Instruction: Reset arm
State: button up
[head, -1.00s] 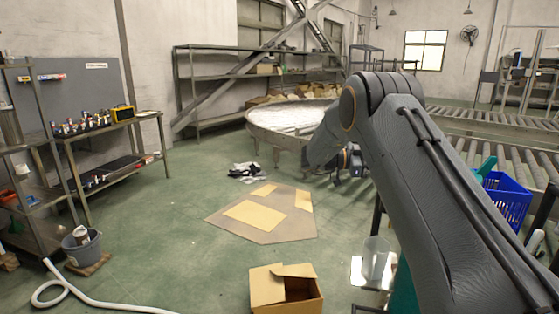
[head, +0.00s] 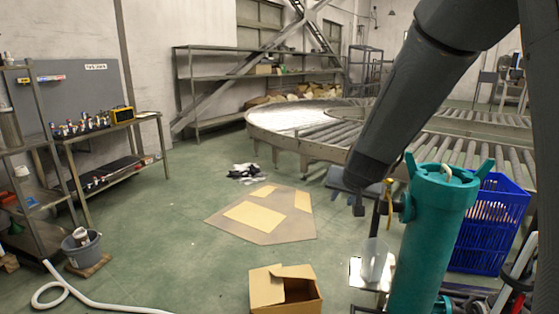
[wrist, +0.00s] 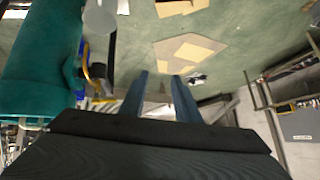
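My arm (head: 410,100) comes down from the upper right of the head view, bent, with its wrist low near the centre right. My gripper (wrist: 160,88) shows in the wrist view as two blue-grey fingers standing apart with nothing held between them. In the head view the gripper end is partly hidden behind the wrist. It is just left of a teal cylinder (head: 436,230), which also fills the left of the wrist view (wrist: 38,60).
A roller conveyor (head: 320,132) and a blue crate (head: 490,225) lie behind and right. An open cardboard box (head: 268,291) stands on the floor at the front. A workbench (head: 95,135) and bucket (head: 80,250) are left. The central green floor is mostly open, with flat cardboard.

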jog(key=s+f+n+g, duration=0.1)
jog(key=s+f+g, duration=0.2)
jog(key=s, duration=1.3)
jog(key=s+d+f+n+g, duration=0.1)
jog(key=s+f+g, duration=0.3)
jog(key=s, duration=1.2)
jog(key=shift+n+g, duration=0.6)
jog(key=shift+g, duration=0.3)
